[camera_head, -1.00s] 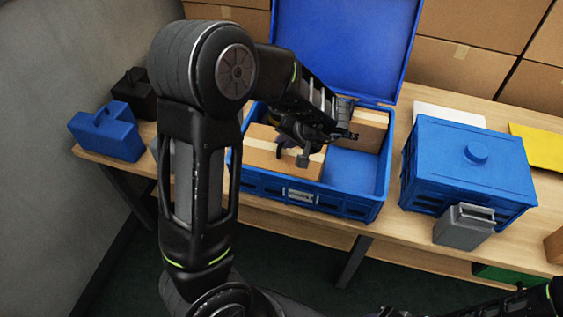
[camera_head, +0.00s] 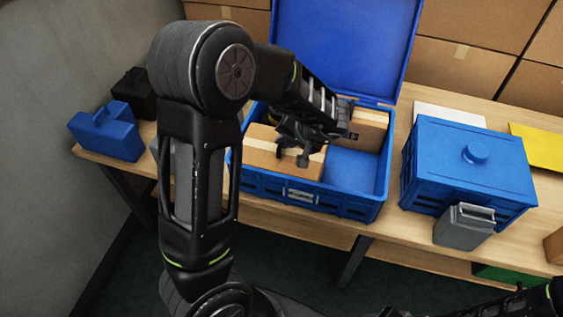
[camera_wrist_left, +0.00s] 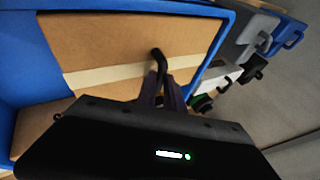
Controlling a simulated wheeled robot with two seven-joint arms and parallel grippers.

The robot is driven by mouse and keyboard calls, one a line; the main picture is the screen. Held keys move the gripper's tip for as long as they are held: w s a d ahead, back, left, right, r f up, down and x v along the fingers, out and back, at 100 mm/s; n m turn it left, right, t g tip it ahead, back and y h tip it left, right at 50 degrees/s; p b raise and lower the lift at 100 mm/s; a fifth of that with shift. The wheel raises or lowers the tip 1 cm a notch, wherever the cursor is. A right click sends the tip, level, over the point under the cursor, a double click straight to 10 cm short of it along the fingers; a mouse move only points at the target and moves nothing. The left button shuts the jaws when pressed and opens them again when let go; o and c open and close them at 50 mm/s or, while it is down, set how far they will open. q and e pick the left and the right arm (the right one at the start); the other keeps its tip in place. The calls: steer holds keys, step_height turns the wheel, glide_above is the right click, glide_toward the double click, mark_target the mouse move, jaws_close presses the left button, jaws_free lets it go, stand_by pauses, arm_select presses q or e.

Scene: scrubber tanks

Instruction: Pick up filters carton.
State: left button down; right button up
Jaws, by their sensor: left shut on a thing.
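A brown carton (camera_head: 262,151) with a pale tape strip lies in the front left of the open blue crate (camera_head: 346,208). It fills much of the left wrist view (camera_wrist_left: 110,50), its tape running across. No label shows on its visible faces, so I cannot read whether it is the filters carton. A second carton (camera_head: 372,129) stands at the back right of the crate, with dark lettering ending in "ES", partly hidden by my gripper.
The crate's blue lid (camera_head: 345,45) stands open behind. A closed blue box (camera_head: 468,165) with a grey container (camera_head: 464,227) at its front is to the right. Blue (camera_head: 106,133) and black (camera_head: 135,90) cases are at left.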

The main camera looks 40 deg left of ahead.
arm_select(q)
steer(key=shift+r, duration=0.1)
stand_by(0.3)
step_height(320, 180, up, 18)
steer(key=p, duration=0.2)
steer(key=shift+p, duration=0.4)
stand_by(0.5)
